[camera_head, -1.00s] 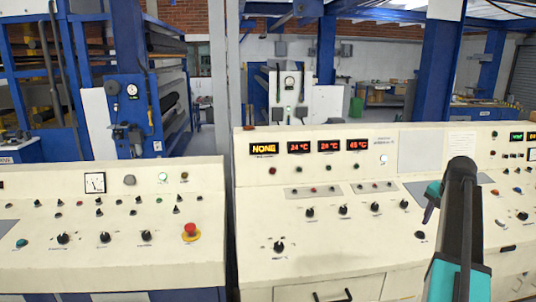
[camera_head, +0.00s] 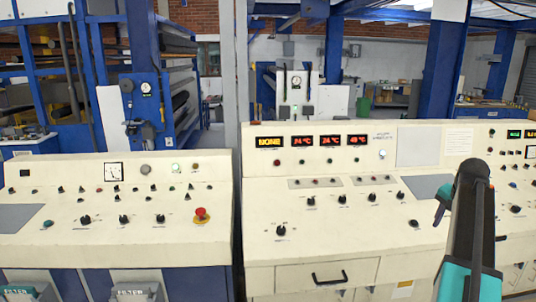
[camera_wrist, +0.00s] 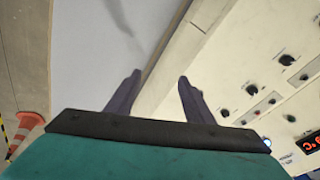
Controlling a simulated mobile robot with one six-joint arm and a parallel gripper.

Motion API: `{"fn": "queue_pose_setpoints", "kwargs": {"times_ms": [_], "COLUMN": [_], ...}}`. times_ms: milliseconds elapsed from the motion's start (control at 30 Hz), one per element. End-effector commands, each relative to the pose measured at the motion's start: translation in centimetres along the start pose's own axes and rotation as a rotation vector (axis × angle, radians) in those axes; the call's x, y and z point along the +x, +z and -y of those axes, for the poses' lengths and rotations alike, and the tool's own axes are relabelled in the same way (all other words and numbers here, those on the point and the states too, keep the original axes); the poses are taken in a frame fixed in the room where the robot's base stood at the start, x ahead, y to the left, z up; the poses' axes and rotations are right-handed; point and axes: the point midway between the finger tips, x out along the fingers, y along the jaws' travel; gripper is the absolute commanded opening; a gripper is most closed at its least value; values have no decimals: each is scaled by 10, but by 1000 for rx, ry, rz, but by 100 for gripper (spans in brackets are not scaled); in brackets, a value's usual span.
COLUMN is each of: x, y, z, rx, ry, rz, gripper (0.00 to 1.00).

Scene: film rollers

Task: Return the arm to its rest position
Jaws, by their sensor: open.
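My arm (camera_head: 472,225) stands upright at the lower right of the head view, dark with a teal lower part, in front of the right control console. My gripper (camera_wrist: 160,77) is open in the wrist view, its two purple fingers apart with nothing between them. In the head view the gripper end shows only as a small dark shape left of the arm's top, so its fingers are hard to make out there.
The right console (camera_head: 330,240) has knobs and red displays. The left console (camera_head: 120,240) carries a red stop button (camera_head: 201,214). A narrow gap separates them. In the wrist view an orange cone (camera_wrist: 32,127) stands on the floor at left; console knobs show at right.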

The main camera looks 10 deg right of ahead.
Motion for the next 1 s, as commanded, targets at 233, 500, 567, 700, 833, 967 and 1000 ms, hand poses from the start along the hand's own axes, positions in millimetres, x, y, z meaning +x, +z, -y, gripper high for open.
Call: {"fn": "queue_pose_setpoints", "kwargs": {"times_ms": [233, 500, 567, 700, 833, 967, 1000], "x": [1, 20, 27, 47, 72, 104, 116], "y": [5, 31, 38, 57, 81, 117, 130], "z": [7, 33, 38, 50, 60, 71, 74], "rx": [-10, -54, -64, -89, -117, -154, -168], "ry": [-3, 0, 2, 11, 24, 44, 52], "rz": [3, 34, 44, 73, 107, 154, 171], "gripper": [48, 48, 48, 48, 48, 48, 48]}}
